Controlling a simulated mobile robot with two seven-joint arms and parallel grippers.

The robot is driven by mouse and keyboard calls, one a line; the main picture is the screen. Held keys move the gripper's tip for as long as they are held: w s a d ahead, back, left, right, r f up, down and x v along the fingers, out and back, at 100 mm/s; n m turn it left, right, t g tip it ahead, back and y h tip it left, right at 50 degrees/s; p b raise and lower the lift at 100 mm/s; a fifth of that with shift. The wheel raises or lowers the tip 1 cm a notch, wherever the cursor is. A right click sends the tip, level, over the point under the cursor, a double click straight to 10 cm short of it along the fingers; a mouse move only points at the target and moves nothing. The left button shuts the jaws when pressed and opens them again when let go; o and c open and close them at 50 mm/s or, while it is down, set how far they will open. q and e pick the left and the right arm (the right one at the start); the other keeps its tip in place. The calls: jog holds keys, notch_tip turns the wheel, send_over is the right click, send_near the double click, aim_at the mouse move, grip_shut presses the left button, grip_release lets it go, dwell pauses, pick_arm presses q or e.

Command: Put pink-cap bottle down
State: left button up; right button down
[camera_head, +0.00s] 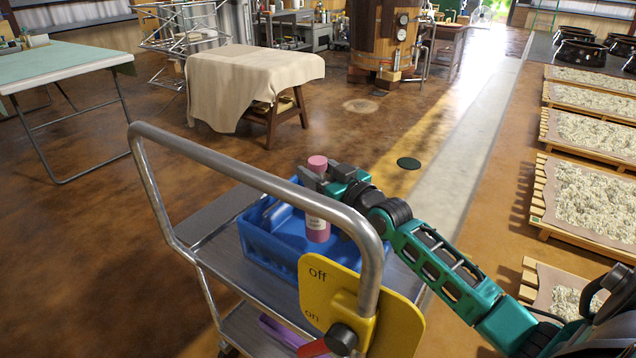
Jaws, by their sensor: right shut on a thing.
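The pink-cap bottle (317,231) stands upright, with a pinkish body and a white label band. My right gripper (318,178) is shut on it just below the cap. The bottle is over or inside the blue caddy (262,247) on the metal cart; I cannot tell whether its base touches the caddy floor. The cart's handle rail crosses in front of the bottle and hides part of its middle. My left gripper is not in view.
The cart (213,216) has a curved metal handle (240,172) and a yellow on/off panel (335,292) in front. A purple item (283,332) lies on its lower shelf. A cloth-covered table (250,85) stands behind, and pallets of pale material (590,205) line the right.

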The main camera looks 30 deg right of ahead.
jog(key=shift+f, duration=0.5)
jog(key=shift+f+b, duration=0.4)
jog(key=shift+f, duration=0.2)
jog(key=shift+c, duration=2.2)
grip_release()
jog(key=shift+f, duration=0.1)
